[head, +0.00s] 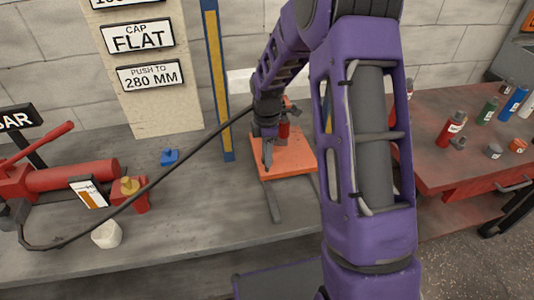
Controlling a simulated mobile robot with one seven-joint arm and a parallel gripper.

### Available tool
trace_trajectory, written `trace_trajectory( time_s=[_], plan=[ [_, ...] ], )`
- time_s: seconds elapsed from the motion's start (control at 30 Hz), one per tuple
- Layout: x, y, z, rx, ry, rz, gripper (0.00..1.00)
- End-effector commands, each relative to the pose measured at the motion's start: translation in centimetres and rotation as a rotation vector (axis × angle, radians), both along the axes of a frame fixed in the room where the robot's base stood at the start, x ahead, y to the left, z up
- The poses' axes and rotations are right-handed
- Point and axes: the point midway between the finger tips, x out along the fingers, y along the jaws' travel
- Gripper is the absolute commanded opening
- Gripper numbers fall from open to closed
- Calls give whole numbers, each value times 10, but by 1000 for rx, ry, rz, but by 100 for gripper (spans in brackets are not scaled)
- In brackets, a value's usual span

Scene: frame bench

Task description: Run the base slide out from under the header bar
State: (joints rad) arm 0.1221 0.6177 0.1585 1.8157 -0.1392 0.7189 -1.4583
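The orange plate (296,156), which looks like the base slide, lies on the grey bench between blue-and-yellow uprights (216,85). Grey rails (272,203) run from it toward the bench's front edge. A red cylindrical part (284,130) stands on the plate, partly hidden by my arm. My gripper (267,155) points down at the plate's left side. Its fingers look dark and close together; I cannot tell whether they are shut, hold anything or touch the plate. The header bar is not clearly seen; the top of the uprights is out of frame.
A red hand pump (75,177) with a black hose (150,185) is at left. A red table (450,175) with several bottles is at right. The bench front centre is clear.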

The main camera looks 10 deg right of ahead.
Motion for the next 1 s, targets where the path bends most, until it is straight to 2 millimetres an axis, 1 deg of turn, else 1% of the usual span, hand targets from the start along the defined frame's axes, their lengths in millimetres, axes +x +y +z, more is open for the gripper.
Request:
trace_trajectory(
  time_s=[0.03, 0.1, 0.13, 1.0],
  plan=[
    [0, 0, 0, 0, 0, 0, 13],
    [0, 0, 0, 0, 0, 0, 1],
    [0, 0, 0, 0, 0, 0, 0],
    [0, 0, 1, 0, -1, 0, 0]
  ],
)
